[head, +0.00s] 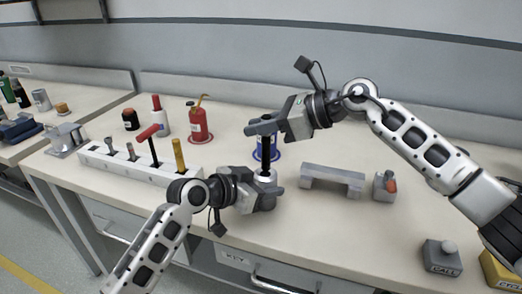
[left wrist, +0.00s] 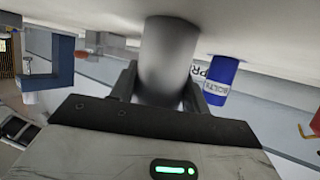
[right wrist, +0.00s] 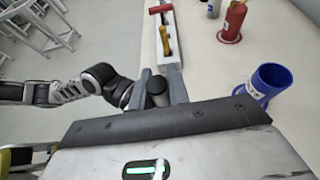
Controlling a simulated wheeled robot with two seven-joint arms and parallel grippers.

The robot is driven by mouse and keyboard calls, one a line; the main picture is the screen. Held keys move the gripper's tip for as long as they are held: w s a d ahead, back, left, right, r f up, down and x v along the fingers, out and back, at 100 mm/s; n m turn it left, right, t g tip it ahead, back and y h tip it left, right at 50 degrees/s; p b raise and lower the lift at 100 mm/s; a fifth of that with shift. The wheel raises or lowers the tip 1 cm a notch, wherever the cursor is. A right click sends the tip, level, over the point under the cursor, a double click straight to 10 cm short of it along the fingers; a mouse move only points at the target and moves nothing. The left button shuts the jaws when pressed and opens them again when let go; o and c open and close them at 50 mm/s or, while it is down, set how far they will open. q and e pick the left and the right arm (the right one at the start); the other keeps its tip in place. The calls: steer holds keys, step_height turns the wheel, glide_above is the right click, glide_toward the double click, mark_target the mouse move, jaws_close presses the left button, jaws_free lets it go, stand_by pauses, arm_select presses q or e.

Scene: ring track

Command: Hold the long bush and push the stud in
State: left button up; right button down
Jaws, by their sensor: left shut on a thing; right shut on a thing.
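The long bush, a pale grey cylinder (head: 265,176), stands upright at the front middle of the table. My left gripper (head: 268,182) is shut on it from the left; the bush also fills the space between the fingers in the left wrist view (left wrist: 168,60). My right gripper (head: 266,126) is above it, shut on the dark upright stud (head: 266,155). The stud's round end shows between the fingers in the right wrist view (right wrist: 156,86). The stud's lower end meets the top of the bush; how deep it sits I cannot tell.
A blue bolts cup (head: 273,150) stands just behind the stud. A grey bridge-shaped block (head: 332,176) and a small grey block with an orange part (head: 385,185) are to the right. A white tool rack (head: 135,165) and a red can (head: 199,125) are to the left.

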steer(key=shift+f, duration=2.1)
steer(key=shift+f, duration=0.55)
steer(key=c, duration=1.3)
jaws_free()
steer(key=shift+c, duration=0.2)
steer(key=shift+r, duration=0.25)
steer(key=v, duration=1.2)
steer(key=shift+r, duration=0.3)
